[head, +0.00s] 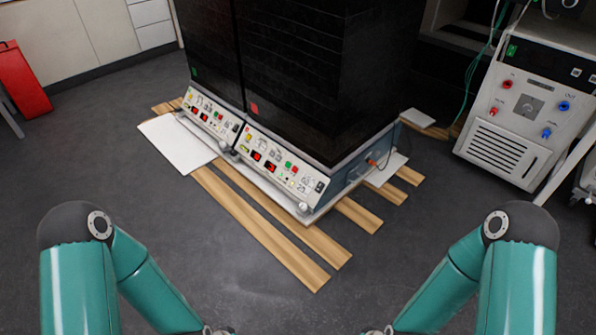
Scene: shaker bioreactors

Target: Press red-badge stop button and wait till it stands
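Two dark shaker bioreactors stand side by side on wooden slats. The right one (290,80) carries a small red badge (254,108) low on its front. The left one (208,50) carries a green badge (194,72). Below the red badge is a slanted white control panel (272,172) with lit red displays (270,167) and small coloured buttons, including a green one and a red one (295,170). Labels are too small to read. The left unit has a similar panel (214,120). My arms bend down out of the bottom edge; both grippers are out of view.
A white device with red and blue ports (517,105) stands at the right. A red container (22,80) is at the far left. Wooden slats (262,225) and white boards (176,142) stick out at floor level. The grey floor in front is clear.

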